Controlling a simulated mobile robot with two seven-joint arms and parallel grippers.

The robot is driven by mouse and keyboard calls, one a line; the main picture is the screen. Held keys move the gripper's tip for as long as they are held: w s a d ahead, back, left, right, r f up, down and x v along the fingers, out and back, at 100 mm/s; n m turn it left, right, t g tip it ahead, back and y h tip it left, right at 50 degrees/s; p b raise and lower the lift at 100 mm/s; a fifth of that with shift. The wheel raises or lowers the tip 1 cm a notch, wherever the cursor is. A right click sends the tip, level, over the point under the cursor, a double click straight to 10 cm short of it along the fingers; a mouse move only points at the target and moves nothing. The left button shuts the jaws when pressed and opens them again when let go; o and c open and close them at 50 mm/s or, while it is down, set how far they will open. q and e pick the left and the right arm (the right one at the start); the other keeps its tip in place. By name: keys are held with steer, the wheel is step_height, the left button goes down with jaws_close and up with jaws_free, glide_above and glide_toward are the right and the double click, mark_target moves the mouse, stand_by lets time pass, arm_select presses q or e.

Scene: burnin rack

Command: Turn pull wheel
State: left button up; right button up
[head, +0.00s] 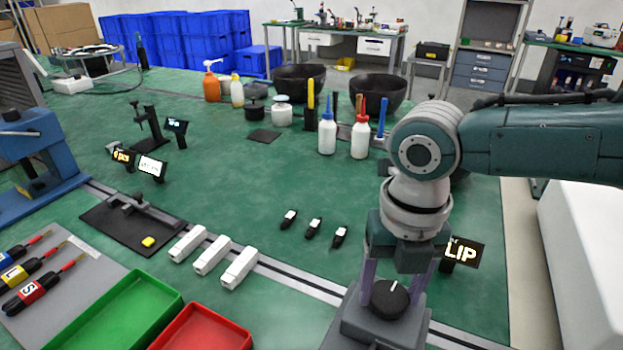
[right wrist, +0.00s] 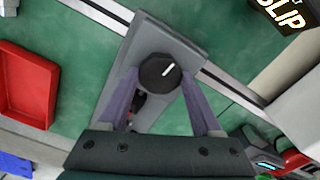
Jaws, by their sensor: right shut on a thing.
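The pull wheel (head: 390,299) is a round black knob with a white pointer line, on top of a grey tester body (head: 352,325) at the front right of the bench. In the right wrist view the wheel (right wrist: 160,72) sits between my two purple fingers, with its pointer line slanting up to the right. My right gripper (head: 391,290) points down over the tester and is shut on the wheel, one finger on each side. The finger contact itself is partly hidden. My left gripper is not in view.
Left of the tester are three white blocks (head: 212,256), three small black-and-white parts (head: 314,228), a red tray (head: 203,330) and a green tray (head: 118,315).

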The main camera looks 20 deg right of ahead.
mark_target(389, 295)
steer(key=shift+n, duration=0.7)
steer(key=o, duration=1.4)
steer(key=shift+c, duration=0.2)
steer(key=shift+r, duration=0.1)
step_height(389, 295, up, 10)
steer(key=p, duration=0.1)
steer(key=shift+a, duration=0.1)
